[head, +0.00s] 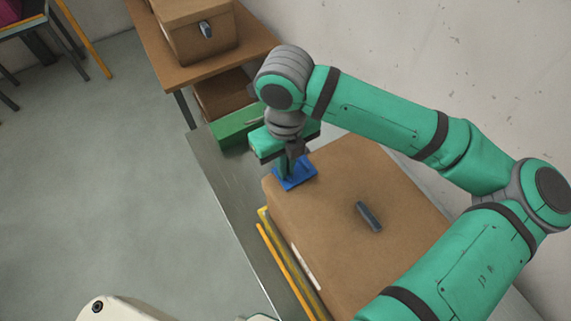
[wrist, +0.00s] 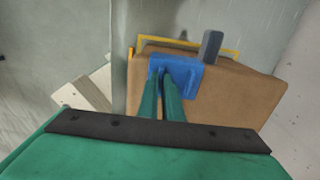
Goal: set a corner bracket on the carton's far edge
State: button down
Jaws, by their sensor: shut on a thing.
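The brown carton (head: 335,215) lies at the centre right of the head view and also shows in the wrist view (wrist: 235,100). A blue corner bracket (head: 297,174) is at the carton's far left corner, tilted in the picture. In the wrist view the blue bracket (wrist: 188,76) lies over the carton's corner region. My gripper (head: 289,165) is shut on the bracket from above; its green fingers (wrist: 165,88) come together at the bracket's raised part. Whether the bracket touches the carton I cannot tell.
A dark grey piece (head: 369,216) lies on the carton's top. Yellow strips (head: 285,262) run along its left side. A green bin (head: 238,127) is beyond the carton. A wooden table (head: 180,70) with another box (head: 195,30) stands at the back. Open floor lies left.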

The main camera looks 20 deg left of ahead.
jog(key=shift+f, duration=0.1)
dwell(0.3)
jog(key=c, duration=1.5)
grip_release()
jog(key=shift+o, duration=0.2)
jog(key=shift+r, duration=3.5)
